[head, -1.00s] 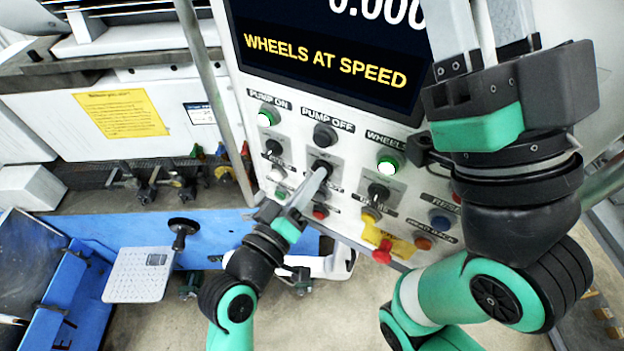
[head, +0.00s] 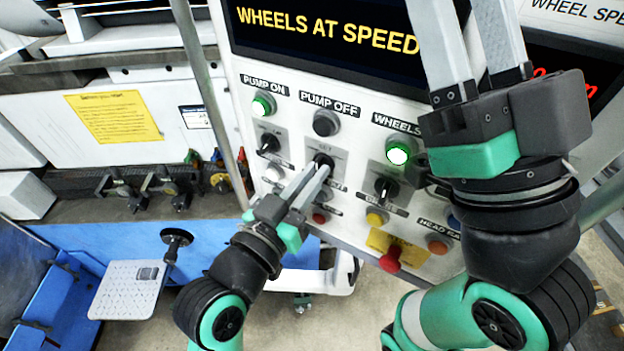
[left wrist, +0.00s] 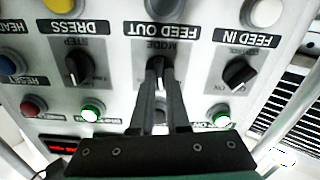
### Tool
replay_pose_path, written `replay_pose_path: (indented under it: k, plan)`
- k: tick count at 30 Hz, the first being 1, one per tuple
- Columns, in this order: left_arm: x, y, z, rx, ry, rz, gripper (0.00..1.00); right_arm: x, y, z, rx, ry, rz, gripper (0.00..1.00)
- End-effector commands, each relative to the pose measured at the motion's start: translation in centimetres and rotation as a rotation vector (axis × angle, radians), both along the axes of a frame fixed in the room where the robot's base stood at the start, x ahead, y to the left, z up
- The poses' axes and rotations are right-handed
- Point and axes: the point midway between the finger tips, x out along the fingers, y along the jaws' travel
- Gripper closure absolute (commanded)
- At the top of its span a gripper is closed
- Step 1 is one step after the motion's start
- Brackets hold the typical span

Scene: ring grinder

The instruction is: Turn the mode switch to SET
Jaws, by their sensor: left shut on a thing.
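The mode switch (head: 324,160) is a dark rotary knob on a grey plate in the middle of the white control panel, below the PUMP OFF button. My left gripper (head: 323,169) is shut on this knob, its fingers reaching up from below left. In the left wrist view, the mode switch (left wrist: 158,66) sits between the fingertips of my left gripper (left wrist: 159,72), under an upside-down MODE label. The fingers hide most of the knob, so I cannot tell where it points. My right gripper (head: 464,40) is in front of the panel's right side, fingers apart, pointing up, empty.
Beside the mode switch are a left knob (head: 269,144) and a right knob (head: 386,188). Lit green buttons (head: 263,104) and a red emergency button (head: 391,260) are close by. The screen (head: 320,35) reads WHEELS AT SPEED. A grey post (head: 205,85) stands left of the panel.

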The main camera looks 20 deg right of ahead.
Motion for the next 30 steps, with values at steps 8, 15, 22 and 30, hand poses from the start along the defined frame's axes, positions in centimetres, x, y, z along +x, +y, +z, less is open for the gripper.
replay_pose_path:
  k: [8, 15, 22, 30]
  plan:
    - [-0.01, -0.02, -0.05, 0.073, -0.096, 0.000, 1.00, -0.01, 0.00, -0.05, 0.000, 0.000, 0.000, 0.50]
    - [-0.02, -0.02, -0.06, 0.093, -0.124, 0.000, 1.00, -0.01, 0.00, -0.05, 0.000, 0.000, 0.000, 0.50]
    - [-0.02, -0.02, -0.06, 0.094, -0.125, 0.000, 1.00, -0.01, 0.00, -0.05, 0.000, 0.000, 0.000, 0.50]
    - [-0.02, -0.02, -0.05, 0.092, -0.124, 0.000, 0.56, -0.01, 0.00, -0.05, 0.000, 0.000, 0.000, 0.50]
